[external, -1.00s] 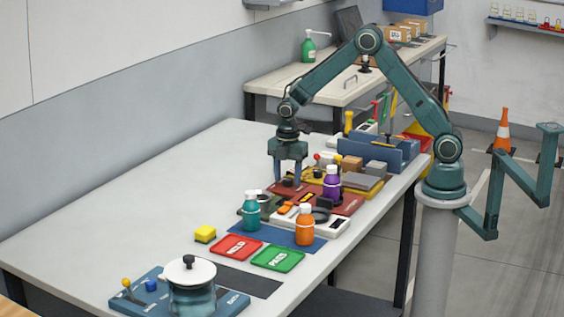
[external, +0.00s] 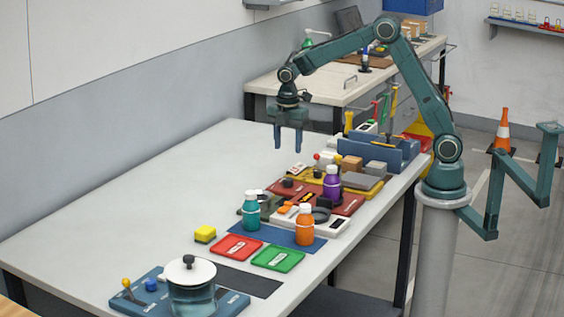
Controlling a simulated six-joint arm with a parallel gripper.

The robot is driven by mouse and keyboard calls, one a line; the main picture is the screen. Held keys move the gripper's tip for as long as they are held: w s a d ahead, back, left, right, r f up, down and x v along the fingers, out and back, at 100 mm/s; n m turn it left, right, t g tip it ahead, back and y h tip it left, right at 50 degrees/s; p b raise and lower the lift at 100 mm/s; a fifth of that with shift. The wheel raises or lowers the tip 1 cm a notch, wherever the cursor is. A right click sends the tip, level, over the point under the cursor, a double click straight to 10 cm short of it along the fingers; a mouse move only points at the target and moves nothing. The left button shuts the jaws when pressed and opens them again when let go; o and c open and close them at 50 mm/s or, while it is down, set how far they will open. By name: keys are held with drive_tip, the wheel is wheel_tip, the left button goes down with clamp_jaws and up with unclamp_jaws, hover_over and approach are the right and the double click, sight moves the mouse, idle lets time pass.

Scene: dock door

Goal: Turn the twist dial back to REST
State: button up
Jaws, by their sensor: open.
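My gripper (external: 288,149) is open and empty, pointing down, raised above the far part of the long table. A small dark knob (external: 288,183) at the board's left end looks like the twist dial, but I cannot be sure. My gripper is above this knob and clear of it. The knob's markings and pointer are too small to read, so I cannot tell whether it is at REST.
Teal (external: 251,212), orange (external: 304,227) and purple (external: 332,184) bottles stand near the boards. The table's left side is clear.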

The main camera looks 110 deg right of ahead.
drive_tip(key=shift+r, duration=1.8)
drive_tip(key=shift+a+r, duration=0.1)
drive_tip(key=shift+a, duration=0.05)
drive_tip(key=s+a+r+m+t, duration=0.1)
drive_tip(key=s+a+r+m, duration=0.1)
drive_tip(key=s+a+r, duration=0.4)
drive_tip(key=s+a+r+m+t, duration=0.2)
drive_tip(key=s+a+r, duration=0.15)
drive_tip(key=a, duration=0.55)
drive_tip(key=s+a+m+t, duration=0.1)
drive_tip(key=s+a+m, duration=0.1)
drive_tip(key=s+a, duration=0.2)
drive_tip(key=s+a+f+m+t, duration=0.1)
drive_tip(key=s+a+m, duration=0.2)
drive_tip(key=s, duration=0.5)
drive_tip(key=shift+s+a+t, duration=0.3)
drive_tip(key=shift+a, duration=0.4)
